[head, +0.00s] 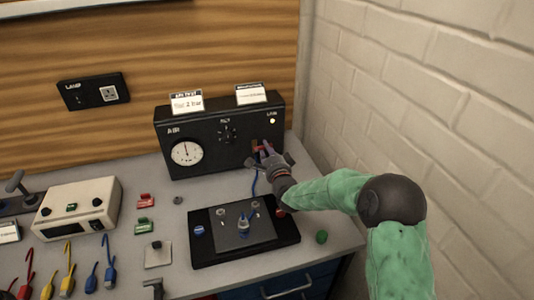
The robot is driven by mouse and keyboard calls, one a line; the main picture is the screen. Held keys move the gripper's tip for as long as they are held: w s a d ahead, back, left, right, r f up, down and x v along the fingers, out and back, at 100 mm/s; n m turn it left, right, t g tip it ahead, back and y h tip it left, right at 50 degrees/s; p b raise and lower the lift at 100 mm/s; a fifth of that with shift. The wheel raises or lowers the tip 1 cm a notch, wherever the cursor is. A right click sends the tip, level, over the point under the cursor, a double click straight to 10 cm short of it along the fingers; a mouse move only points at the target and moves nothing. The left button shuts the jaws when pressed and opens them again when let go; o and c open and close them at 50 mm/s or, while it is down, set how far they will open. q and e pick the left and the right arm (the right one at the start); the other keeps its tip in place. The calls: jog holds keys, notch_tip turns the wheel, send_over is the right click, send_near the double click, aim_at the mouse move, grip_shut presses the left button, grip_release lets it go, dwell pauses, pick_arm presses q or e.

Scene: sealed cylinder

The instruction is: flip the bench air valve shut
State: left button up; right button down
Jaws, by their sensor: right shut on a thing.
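The black air panel (215,160) stands at the back of the bench against the wooden wall, with a round white gauge (186,152) under the word AIR. The small reddish-brown valve handle (256,144) is at the panel's lower right, mostly hidden by my fingers. My right gripper (265,150) reaches in from the right and is shut on this handle. The exact angle of the handle cannot be told. My left gripper is not in view.
A black fixture tray (208,250) with a small metal part stands below my right wrist. A green round button (321,237) lies to its right. A beige instrument (78,208) and several coloured leads are at left. A white brick wall (430,80) bounds the right side.

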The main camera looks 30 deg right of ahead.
jog(key=shift+f+m+b, duration=0.25)
jog(key=shift+m+b, duration=0.35)
jog(key=c, duration=1.1)
grip_release()
jog(key=shift+o, duration=0.2)
jog(key=v, duration=1.2)
jog(key=shift+a, duration=0.1)
